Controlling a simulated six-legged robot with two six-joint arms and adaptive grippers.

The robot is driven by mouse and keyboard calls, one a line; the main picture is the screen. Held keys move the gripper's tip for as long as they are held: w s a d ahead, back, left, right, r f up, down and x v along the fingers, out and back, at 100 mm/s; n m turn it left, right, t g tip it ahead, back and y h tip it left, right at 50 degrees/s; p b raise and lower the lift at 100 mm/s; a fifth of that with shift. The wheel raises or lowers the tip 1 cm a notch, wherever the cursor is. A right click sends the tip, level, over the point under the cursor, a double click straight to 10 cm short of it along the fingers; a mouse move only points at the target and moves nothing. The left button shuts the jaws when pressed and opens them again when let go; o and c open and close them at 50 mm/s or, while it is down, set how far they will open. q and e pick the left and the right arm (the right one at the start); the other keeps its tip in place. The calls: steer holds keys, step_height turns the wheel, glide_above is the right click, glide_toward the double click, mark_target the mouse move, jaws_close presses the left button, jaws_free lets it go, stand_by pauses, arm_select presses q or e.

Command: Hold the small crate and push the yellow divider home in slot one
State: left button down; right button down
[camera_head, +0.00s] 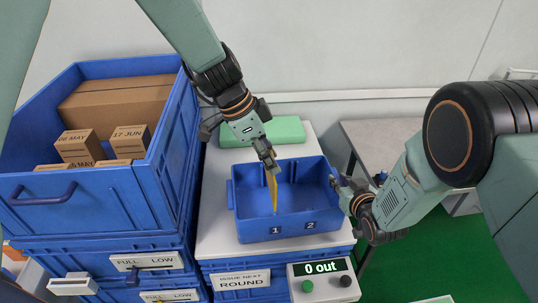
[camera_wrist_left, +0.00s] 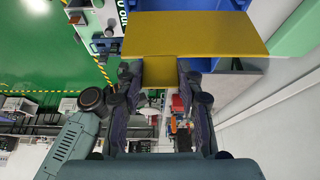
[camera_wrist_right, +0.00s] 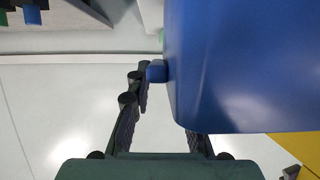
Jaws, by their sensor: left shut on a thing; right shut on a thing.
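The small blue crate (camera_head: 238,205) stands on a white worktop, with the numbers 1 and 2 on its front wall. The yellow divider (camera_head: 273,192) is upright, nearly edge-on, inside the crate in line with number 1. My left gripper (camera_head: 269,165) is shut on the divider's top; the left wrist view shows the wide yellow plate (camera_wrist_left: 195,35) between and beyond the fingers. Whether its lower edge is fully seated cannot be seen. My right gripper (camera_head: 341,186) is shut on the crate's right side, at a small blue tab (camera_wrist_right: 157,71); the crate wall hides one finger.
A large blue bin (camera_head: 95,195) with cardboard boxes (camera_head: 78,147) stands at the left. A green block (camera_head: 288,130) lies behind the crate. A box with a "0 out" display (camera_head: 322,268) and two buttons sits in front. Green floor (camera_head: 430,255) shows at the right.

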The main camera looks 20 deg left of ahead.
mark_target(271, 192)
arm_select(q)
steer(key=shift+f, duration=5.35)
stand_by(0.8)
steer(key=c, duration=0.8)
jaws_free()
steer(key=v, duration=1.2)
